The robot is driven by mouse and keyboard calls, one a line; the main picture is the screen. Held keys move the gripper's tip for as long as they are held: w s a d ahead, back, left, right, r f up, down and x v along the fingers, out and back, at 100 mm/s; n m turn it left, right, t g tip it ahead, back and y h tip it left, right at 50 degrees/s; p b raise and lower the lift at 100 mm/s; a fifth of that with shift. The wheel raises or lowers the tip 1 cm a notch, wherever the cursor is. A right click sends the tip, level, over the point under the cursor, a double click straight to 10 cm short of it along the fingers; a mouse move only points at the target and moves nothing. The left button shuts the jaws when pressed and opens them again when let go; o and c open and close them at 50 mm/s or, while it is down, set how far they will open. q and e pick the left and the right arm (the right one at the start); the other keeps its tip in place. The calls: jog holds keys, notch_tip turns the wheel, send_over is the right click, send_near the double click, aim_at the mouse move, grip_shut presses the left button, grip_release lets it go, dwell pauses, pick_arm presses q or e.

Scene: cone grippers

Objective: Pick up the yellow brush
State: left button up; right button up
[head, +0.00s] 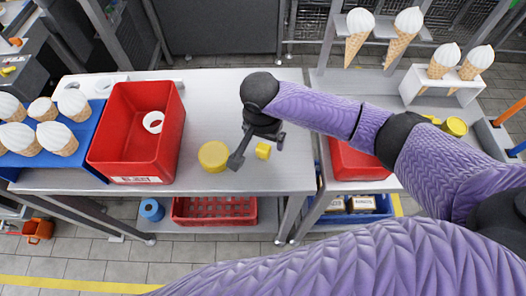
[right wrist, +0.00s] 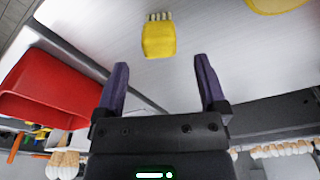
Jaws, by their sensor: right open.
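The yellow brush (head: 263,150) lies on the light grey table, near the table's right side. In the right wrist view the brush (right wrist: 159,40) shows a yellow body with a row of pale bristles at its far end. My right gripper (head: 258,153) is above the table around the brush's place in the head view. In the right wrist view its two fingers (right wrist: 161,66) are apart with nothing between them, and the brush lies beyond their tips. My left gripper is not in view.
A round yellow disc (head: 214,156) lies left of the brush. A red bin (head: 130,150) holding a white ring (head: 153,122) stands further left, beside a blue tray (head: 84,150) of cones. Another red bin (head: 352,165) is on the right. Bare table (head: 215,105) lies behind the disc.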

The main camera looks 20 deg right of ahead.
aim_at(264, 147)
notch_tip(264, 147, down, 5)
jog(key=shift+f+b, duration=0.15)
jog(key=shift+b, duration=0.8)
grip_shut()
